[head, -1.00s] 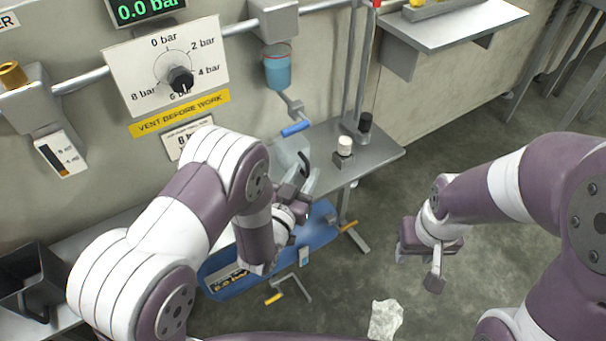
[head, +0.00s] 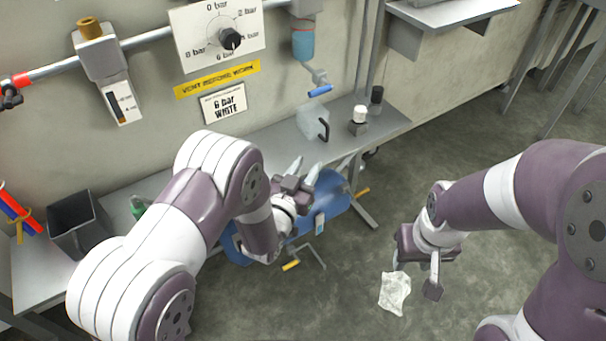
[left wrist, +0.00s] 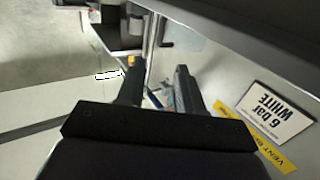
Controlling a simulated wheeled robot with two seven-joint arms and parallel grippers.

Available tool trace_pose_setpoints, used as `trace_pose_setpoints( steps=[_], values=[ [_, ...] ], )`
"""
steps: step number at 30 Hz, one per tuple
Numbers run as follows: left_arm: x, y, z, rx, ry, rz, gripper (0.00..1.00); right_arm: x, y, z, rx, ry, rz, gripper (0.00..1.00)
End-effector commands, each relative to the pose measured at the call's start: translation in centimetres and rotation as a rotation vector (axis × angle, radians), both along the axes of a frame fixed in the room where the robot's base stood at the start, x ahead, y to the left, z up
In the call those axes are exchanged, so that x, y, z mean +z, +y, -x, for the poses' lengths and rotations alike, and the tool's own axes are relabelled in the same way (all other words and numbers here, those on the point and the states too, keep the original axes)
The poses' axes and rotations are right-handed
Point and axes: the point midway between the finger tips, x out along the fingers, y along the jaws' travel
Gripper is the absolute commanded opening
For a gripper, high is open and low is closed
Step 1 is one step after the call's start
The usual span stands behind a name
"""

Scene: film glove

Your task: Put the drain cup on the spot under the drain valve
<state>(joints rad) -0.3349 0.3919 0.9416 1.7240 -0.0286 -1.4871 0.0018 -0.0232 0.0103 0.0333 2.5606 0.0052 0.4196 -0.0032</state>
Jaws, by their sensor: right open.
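The drain cup (head: 308,121), translucent with a black handle, stands upright on the grey bench, below the drain valve (head: 319,90) with its blue lever. In the head view it sits roughly under the valve; the marked spot is not visible, so I cannot tell whether the cup is on it. My left gripper (head: 306,167) is open and empty, in front of the cup and apart from it. Its two spread fingers also show in the left wrist view (left wrist: 158,78), with no cup between them. My right gripper (head: 415,275) is open above the floor at the right.
A white-capped fitting (head: 359,118) and a black-topped one (head: 376,97) stand right of the cup. A blue tank (head: 330,195) lies below the bench. A black bin (head: 78,224) stands at left.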

Motion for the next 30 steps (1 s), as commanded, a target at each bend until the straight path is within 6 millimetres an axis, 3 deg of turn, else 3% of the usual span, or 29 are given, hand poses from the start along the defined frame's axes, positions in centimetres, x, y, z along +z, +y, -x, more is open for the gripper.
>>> trace_pose_setpoints(
  steps=[9,11,14,17,21,25,27,30],
  values=[
    [0.1,0.4,-0.7,0.011,0.036,-0.014,0.36,0.0,0.0,0.0,0.000,0.000,0.000,0.43],
    [0.1,1.5,-1.2,0.037,0.127,-0.047,0.36,0.0,0.0,0.0,0.000,0.000,0.000,0.43],
    [-0.2,5.1,-0.5,0.108,0.393,-0.129,0.36,0.0,0.0,0.0,0.000,0.000,0.000,0.43],
    [-0.5,9.0,3.1,0.173,0.683,-0.195,0.36,-0.1,0.0,0.0,0.000,0.000,0.000,0.43],
    [-0.1,13.1,11.0,0.237,1.042,-0.248,0.36,-0.1,0.0,0.0,0.000,0.000,0.000,0.43],
    [0.8,15.3,18.6,0.271,1.310,-0.268,0.36,-0.1,0.0,0.0,0.000,0.000,0.000,0.43],
    [1.1,15.8,20.9,0.277,1.391,-0.272,0.36,-0.1,0.0,0.0,0.000,0.000,0.000,0.43],
    [1.3,16.0,22.2,0.279,1.434,-0.275,0.36,-0.1,0.0,0.0,0.000,0.000,0.000,0.43]
  ],
)
